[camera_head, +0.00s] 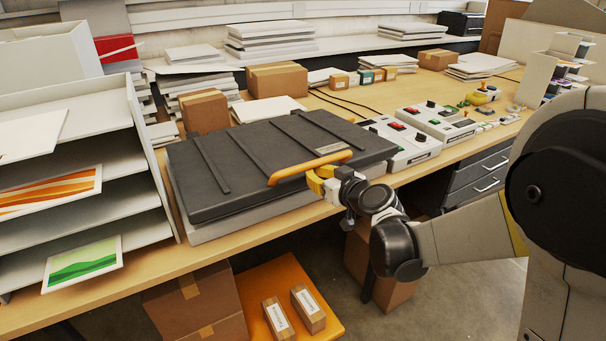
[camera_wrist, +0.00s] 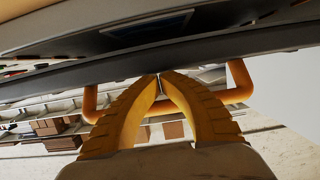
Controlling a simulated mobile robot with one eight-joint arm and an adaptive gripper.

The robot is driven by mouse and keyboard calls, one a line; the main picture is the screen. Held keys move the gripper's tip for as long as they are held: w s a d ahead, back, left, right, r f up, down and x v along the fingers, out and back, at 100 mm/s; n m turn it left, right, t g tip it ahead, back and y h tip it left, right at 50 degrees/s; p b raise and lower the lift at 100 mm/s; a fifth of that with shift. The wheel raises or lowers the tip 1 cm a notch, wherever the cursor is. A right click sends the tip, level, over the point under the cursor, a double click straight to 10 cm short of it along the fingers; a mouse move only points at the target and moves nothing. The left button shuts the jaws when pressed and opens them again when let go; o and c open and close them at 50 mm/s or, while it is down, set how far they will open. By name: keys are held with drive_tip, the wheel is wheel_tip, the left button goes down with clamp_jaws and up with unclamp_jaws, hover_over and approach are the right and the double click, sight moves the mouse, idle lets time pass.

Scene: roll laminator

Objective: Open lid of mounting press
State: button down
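The mounting press (camera_head: 270,160) lies on the bench with its dark ribbed lid (camera_head: 235,165) down on a grey base (camera_head: 235,222). An orange bar handle (camera_head: 310,167) runs along the lid's front edge. Whether the fingers touch the handle is unclear.
White shelves (camera_head: 150,180) with prints stand close on the left. Boxes (camera_head: 275,79) and paper stacks (camera_head: 270,40) are behind the press. Control boxes (camera_head: 400,150) sit just to its right. An orange stand (camera_head: 290,285) with small cartons is below the bench.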

drive_tip(key=r+p, duration=0.1)
drive_tip(key=r, duration=0.1)
drive_tip(key=w+r+p, duration=0.1)
drive_tip(key=r, duration=0.1)
drive_tip(key=a+r+p, duration=0.1)
drive_tip(key=r+p, duration=0.1)
drive_tip(key=r, duration=0.1)
drive_tip(key=shift+w, duration=0.15)
drive_tip(key=w+a+r+p, duration=0.35)
drive_tip(key=r+p, duration=0.25)
drive_tip(key=r, duration=0.2)
drive_tip(key=w+a+r+p, duration=0.2)
drive_tip(key=w+r+p, duration=0.35)
drive_tip(key=r, duration=0.35)
drive_tip(key=w+a+r+p, duration=0.9)
drive_tip(key=w+r, duration=0.3)
drive_tip(key=w, duration=0.2)
drive_tip(key=shift+a+p, duration=0.4)
drive_tip(key=shift+a, duration=0.05)
drive_tip(key=shift+s, duration=0.1)
idle(1.0)
